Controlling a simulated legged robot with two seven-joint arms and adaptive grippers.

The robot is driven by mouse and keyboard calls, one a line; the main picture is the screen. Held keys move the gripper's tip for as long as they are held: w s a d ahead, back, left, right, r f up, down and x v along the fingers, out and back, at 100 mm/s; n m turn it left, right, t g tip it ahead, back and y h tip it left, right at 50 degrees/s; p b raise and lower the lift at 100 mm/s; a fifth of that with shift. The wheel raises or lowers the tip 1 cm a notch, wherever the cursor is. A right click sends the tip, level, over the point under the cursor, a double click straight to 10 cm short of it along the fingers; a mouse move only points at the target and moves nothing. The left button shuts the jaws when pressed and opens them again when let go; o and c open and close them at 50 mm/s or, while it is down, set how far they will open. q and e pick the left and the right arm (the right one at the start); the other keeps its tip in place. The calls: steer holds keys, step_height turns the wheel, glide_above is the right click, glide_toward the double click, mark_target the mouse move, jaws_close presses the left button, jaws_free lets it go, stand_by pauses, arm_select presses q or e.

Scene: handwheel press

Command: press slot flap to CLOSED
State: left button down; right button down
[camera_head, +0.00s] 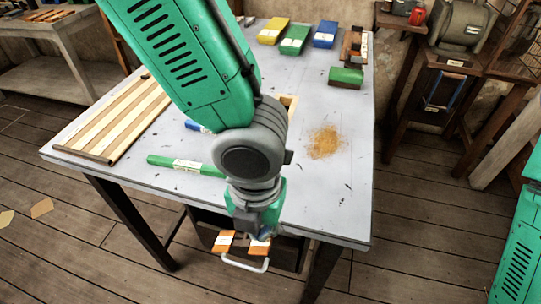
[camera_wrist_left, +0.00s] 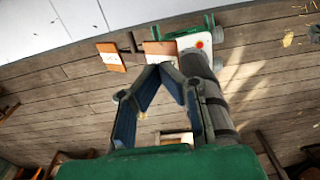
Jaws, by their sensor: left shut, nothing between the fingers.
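Two orange plates with white labels, a left one (camera_head: 223,241) and a right one (camera_head: 259,247), show at the front of a dark unit below the table's front edge. I cannot tell for sure which is the slot flap, or its position. My left gripper (camera_head: 264,233) points down past the table edge, just above the right plate, and partly covers it. In the wrist view my left gripper (camera_wrist_left: 170,66) is shut and empty, its tips close to the nearer orange plate (camera_wrist_left: 158,48). Contact is unclear. The other plate (camera_wrist_left: 111,58) lies further left. My right gripper is out of view.
The grey table (camera_head: 335,205) holds a striped board (camera_head: 115,117), a green bar (camera_head: 185,166), a brown powder pile (camera_head: 324,142) and several coloured boxes at the back. A white handle (camera_head: 246,266) sticks out below the plates.

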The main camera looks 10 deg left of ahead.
mark_target(261, 244)
arm_select(q)
steer(key=shift+d, duration=0.2)
steer(key=shift+f, duration=0.1)
steer(key=shift+f, duration=0.2)
steer(key=shift+a+f+b, duration=0.1)
steer(key=shift+f+b, duration=0.65)
steer(key=shift+f, duration=0.1)
steer(key=shift+f+b, duration=0.9)
steer(key=shift+f, duration=0.45)
steer(key=shift+r, duration=0.1)
step_height(261, 244, up, 5)
steer(key=p, duration=0.5)
steer(key=shift+p, duration=0.4)
